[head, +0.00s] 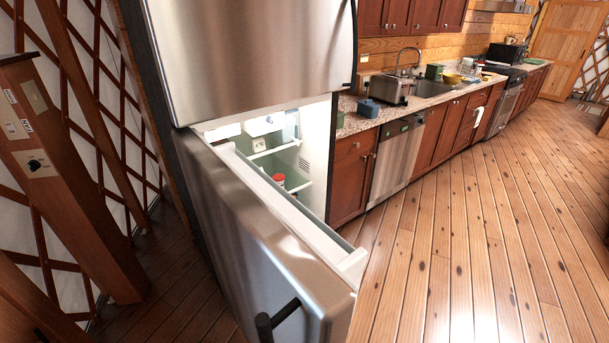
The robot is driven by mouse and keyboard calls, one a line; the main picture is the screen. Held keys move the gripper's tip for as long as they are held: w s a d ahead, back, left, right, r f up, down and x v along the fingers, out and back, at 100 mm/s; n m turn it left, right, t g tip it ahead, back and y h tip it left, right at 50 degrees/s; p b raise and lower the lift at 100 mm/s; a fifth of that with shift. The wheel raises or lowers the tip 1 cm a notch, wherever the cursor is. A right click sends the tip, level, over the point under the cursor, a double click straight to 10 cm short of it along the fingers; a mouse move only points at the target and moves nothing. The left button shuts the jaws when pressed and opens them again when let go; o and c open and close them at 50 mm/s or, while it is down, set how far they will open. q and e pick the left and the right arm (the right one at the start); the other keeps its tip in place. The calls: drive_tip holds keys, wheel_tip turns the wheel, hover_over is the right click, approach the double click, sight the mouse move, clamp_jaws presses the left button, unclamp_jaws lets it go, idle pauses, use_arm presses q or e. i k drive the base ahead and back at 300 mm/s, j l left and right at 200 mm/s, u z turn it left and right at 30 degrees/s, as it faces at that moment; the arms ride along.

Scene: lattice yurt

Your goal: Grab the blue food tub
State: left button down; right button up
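A small blue box-like thing (368,109) sits on the granite counter, in front of the toaster. It may be the blue food tub, but it is too small to tell for sure. I see no other clearly blue tub. The lower door (240,240) of the steel fridge is open, and the lit interior (318,150) shows behind it. A red-topped jar (279,180) is inside the fridge. The door hides much of the interior. Neither of my grippers is in view.
The open fridge door fills the near middle. A wooden post (75,190) leans at the left. The plank floor (470,230) at the right is clear.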

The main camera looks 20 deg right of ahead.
sight(363, 110)
drive_tip(key=i+l+u, duration=0.1)
drive_tip(key=l+u, duration=0.25)
drive_tip(key=l, duration=2.2)
drive_tip(key=i+l+u, duration=0.1)
drive_tip(key=i+l, duration=0.15)
drive_tip(key=l, duration=0.25)
drive_tip(key=i+l, duration=0.2)
drive_tip(key=l, duration=0.3)
drive_tip(key=i+l+u, duration=0.15)
drive_tip(key=l, duration=0.4)
drive_tip(key=i+l+u, duration=0.1)
drive_tip(key=i+l, duration=0.15)
drive_tip(key=l, duration=0.25)
drive_tip(key=i+l+u, duration=0.1)
drive_tip(key=l, duration=0.5)
drive_tip(key=i+l, duration=0.25)
drive_tip(key=l, duration=0.3)
drive_tip(key=i+l+u, duration=0.15)
drive_tip(key=l, duration=0.4)
drive_tip(key=i+l+u, duration=0.1)
drive_tip(key=l, duration=0.5)
